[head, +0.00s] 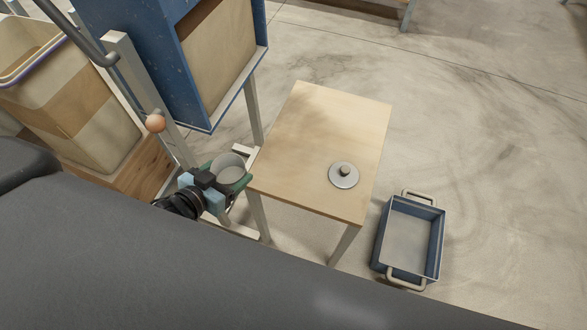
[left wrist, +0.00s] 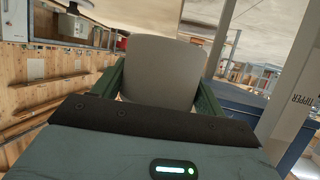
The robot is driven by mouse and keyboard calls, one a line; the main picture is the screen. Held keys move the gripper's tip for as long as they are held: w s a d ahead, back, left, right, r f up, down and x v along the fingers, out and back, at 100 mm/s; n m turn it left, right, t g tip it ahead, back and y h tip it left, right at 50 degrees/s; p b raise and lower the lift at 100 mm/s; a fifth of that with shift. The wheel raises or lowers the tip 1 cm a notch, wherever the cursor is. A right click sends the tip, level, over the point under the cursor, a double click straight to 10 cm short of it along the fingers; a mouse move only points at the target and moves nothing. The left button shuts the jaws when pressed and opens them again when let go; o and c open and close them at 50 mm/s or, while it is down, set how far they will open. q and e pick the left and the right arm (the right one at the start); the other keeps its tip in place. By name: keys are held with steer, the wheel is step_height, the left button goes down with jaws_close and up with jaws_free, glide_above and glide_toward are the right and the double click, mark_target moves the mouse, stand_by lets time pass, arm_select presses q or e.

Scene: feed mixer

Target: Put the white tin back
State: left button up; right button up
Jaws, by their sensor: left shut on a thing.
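The white tin (head: 231,168) is a round, light grey-white can with its open top facing up in the head view. My left gripper (head: 228,172) is shut on it, with a green finger on each side. The tin also shows between the green fingers in the left wrist view (left wrist: 162,68). It is held just off the left edge of the wooden table (head: 318,130), beside the metal frame. A round grey lid with a knob (head: 344,175) lies on the table's right part. My right gripper is not in view.
A blue box with a tan panel (head: 218,50) hangs on a frame behind the gripper. A tan bin (head: 70,100) stands at the left. A blue tray with two handles (head: 411,240) is on the floor right of the table. Most of the tabletop is clear.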

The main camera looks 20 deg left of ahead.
mark_target(229, 168)
arm_select(q)
steer(key=shift+w+a+f+b, duration=0.35)
steer(key=shift+w+a+f, duration=0.1)
steer(key=shift+f, duration=0.15)
steer(key=shift+w+a+f+b, duration=0.3)
steer(key=shift+a+f, duration=0.1)
steer(key=shift+f, duration=0.15)
steer(key=shift+w+a+h, duration=0.2)
steer(key=shift+w+h, duration=0.05)
steer(key=shift+h, duration=0.05)
steer(key=shift+w+d, duration=0.2)
steer(key=shift+d, duration=0.05)
steer(key=w+d, duration=0.3)
steer(key=w+d+f, duration=0.1)
steer(key=w+d, duration=0.2)
steer(key=d, duration=0.1)
steer(key=w+d, duration=0.2)
steer(key=d, duration=0.2)
steer(key=shift+w+d+f, duration=0.15)
steer(key=shift+w+d, duration=0.1)
steer(key=shift+w, duration=0.15)
steer(key=shift+w+d, duration=0.35)
steer(key=shift+d, duration=0.15)
step_height(229, 168, down, 3)
steer(key=shift+s+a+b, duration=0.1)
steer(key=shift+b, duration=0.5)
steer(key=shift+f, duration=0.3)
